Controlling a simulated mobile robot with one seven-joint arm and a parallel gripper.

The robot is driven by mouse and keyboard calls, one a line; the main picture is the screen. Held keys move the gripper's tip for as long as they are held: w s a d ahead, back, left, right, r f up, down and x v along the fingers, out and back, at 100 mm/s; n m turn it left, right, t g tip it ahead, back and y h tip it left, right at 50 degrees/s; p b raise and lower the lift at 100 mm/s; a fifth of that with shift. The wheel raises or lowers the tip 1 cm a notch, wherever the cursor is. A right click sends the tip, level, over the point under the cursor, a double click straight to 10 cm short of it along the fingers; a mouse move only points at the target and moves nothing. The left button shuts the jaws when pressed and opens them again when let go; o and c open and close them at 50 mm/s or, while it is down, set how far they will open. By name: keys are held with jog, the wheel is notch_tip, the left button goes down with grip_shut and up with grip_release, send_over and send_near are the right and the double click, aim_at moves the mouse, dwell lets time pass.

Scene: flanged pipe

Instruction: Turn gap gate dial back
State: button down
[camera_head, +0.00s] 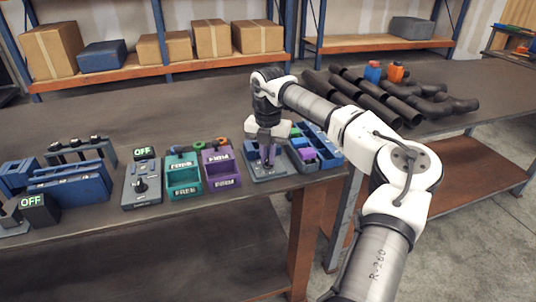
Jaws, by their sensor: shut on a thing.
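My gripper (268,152) points down over a grey fixture (280,174) near the table's front edge, right of the purple bin. It is shut on a small part at the fixture, which I take to be the gap gate dial. My fingers hide most of that part, so its turn angle cannot be read. A purple-blue piece shows between and beside the fingertips.
A purple bin (220,168) and a teal bin (184,175) stand left of the fixture. A grey switch box (142,188) with an "OFF" display stands further left. A blue tray (322,150) is close on the right. Dark pipes (375,95) lie behind my arm.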

jog(key=n+p, duration=0.1)
jog(key=n, duration=0.2)
jog(key=shift+r+n, duration=0.1)
jog(key=shift+n, duration=1.8)
jog(key=shift+p, duration=0.3)
jog(key=c, duration=1.5)
grip_release()
notch_tip(320, 180, up, 14)
jog(key=shift+f+b, duration=0.1)
jog(key=shift+b, duration=0.65)
